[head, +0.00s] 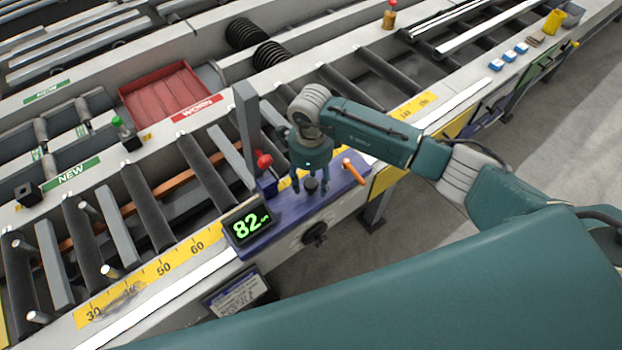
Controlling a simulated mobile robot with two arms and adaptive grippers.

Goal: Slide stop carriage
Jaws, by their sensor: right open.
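The stop carriage (290,212) is a blue-purple block on the table's front rail, with a grey upright stop plate (246,125). My right gripper (310,190) points down over the carriage, open, with one finger on each side of the black knob in the picture. I cannot tell whether the fingers touch it. My left gripper is out of view.
A yellow scale (160,270) runs along the front rail, and dark rollers (145,215) lie behind it. A red bin (165,95) stands beyond, near NEW and WORN labels. A black hand knob (315,233) sticks out of the front face below the carriage.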

